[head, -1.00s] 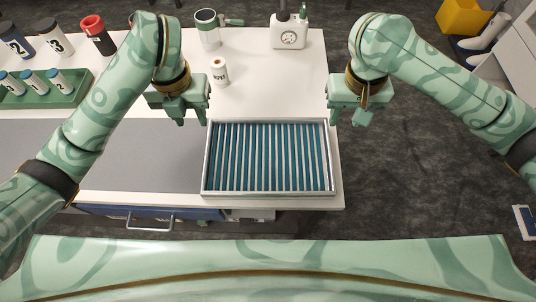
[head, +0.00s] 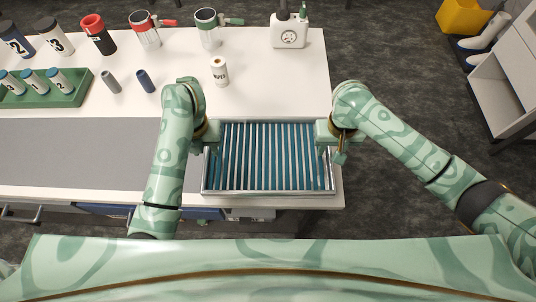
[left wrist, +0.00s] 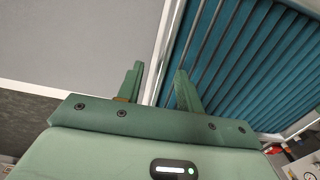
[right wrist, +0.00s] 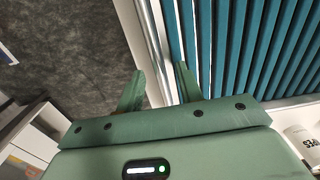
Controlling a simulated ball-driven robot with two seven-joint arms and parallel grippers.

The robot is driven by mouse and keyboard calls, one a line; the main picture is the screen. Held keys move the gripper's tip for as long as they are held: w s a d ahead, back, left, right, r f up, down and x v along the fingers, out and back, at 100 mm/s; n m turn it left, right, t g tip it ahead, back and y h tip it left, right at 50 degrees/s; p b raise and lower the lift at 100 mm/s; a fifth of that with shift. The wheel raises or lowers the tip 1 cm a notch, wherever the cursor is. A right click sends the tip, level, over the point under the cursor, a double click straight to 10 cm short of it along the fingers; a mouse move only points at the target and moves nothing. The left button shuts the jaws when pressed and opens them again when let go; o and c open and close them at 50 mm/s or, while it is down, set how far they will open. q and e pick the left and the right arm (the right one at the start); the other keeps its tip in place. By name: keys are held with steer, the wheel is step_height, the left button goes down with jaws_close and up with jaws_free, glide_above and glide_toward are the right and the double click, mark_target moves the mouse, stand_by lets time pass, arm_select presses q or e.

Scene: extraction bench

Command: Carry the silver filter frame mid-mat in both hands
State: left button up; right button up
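The silver filter frame (head: 270,191) with blue pleats lies flat at the bench's right end, beside the grey mat (head: 80,150). My left gripper (head: 212,147) is at its left side and my right gripper (head: 326,145) at its right side. In the left wrist view the open fingers (left wrist: 158,85) stand on either side of the silver rim (left wrist: 172,40), with gaps showing. In the right wrist view the open fingers (right wrist: 160,85) also straddle the rim (right wrist: 153,40). The head view hides the fingertips partly behind my arms.
A white labelled bottle (head: 219,70) stands behind the frame. A white jug (head: 289,31), a green-handled cup (head: 207,28) and a red-handled cup (head: 146,30) stand farther back. A green rack (head: 45,98) is at the left. The mat's visible surface is clear.

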arm_select(q)
steer(key=shift+f, duration=0.3)
arm_select(e)
steer(key=shift+f, duration=0.3)
arm_select(q)
jaws_close()
arm_select(e)
jaws_close()
arm_select(q)
steer(key=shift+r, duration=0.15)
arm_select(e)
steer(key=shift+r, duration=0.15)
